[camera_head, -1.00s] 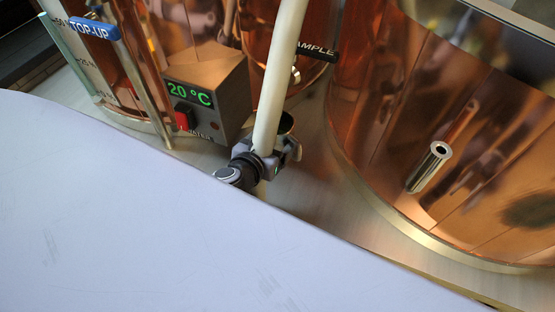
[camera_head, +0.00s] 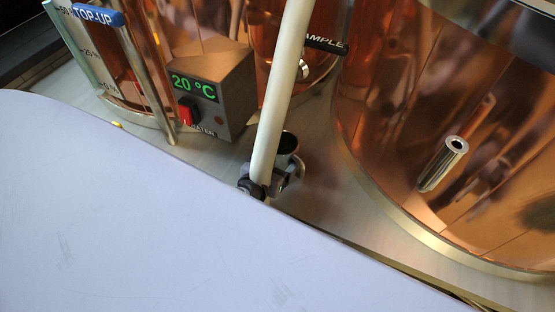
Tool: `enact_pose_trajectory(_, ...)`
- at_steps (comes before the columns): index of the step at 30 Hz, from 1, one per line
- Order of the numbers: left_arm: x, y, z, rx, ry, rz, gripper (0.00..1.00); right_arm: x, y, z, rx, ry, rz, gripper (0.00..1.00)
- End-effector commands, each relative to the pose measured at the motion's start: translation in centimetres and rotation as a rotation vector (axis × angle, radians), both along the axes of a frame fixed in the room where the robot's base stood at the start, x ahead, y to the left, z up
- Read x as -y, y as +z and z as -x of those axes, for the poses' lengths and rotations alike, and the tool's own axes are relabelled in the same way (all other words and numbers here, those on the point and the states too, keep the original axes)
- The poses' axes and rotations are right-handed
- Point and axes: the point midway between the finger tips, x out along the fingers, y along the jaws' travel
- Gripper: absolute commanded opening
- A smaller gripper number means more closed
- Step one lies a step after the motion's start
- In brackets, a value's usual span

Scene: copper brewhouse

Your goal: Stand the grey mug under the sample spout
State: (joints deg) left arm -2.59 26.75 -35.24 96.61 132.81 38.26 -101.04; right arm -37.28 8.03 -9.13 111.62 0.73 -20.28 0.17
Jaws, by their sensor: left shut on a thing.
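The grey mug (camera_head: 287,143) shows its dark open top and part of its side in the head view. My left gripper (camera_head: 276,182) is shut on it, with its near side partly hidden. A black "SAMPLE" label (camera_head: 326,45) is on the copper vessel behind, and the shiny sample spout (camera_head: 303,70) shows just below it. The mug is below and nearer than the spout in the picture. I cannot tell whether its base touches the metal deck. My right gripper is not in view.
A pale pole (camera_head: 282,90) crosses in front of the spout area and hides part of the gripper. A temperature box (camera_head: 215,90) reading 20 °C stands left. A large copper vessel (camera_head: 420,130) with a short pipe (camera_head: 443,163) fills the right. Bare metal deck (camera_head: 325,200) lies between.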

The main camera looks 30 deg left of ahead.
Motion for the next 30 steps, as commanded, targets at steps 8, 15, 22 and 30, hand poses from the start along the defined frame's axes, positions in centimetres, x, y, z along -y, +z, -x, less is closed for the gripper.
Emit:
enact_pose_trajectory(8,0.0,0.0,0.0,0.000,-0.001,0.001,1.00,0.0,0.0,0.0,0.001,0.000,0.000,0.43)
enact_pose_trajectory(15,0.1,0.8,1.0,-0.002,-0.002,0.000,1.00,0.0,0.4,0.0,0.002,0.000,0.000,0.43)
enact_pose_trajectory(22,0.3,2.7,5.4,-0.003,-0.003,-0.001,1.00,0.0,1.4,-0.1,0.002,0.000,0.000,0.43)
enact_pose_trajectory(30,0.6,4.4,9.8,-0.002,-0.002,0.001,1.00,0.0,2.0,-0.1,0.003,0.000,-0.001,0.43)
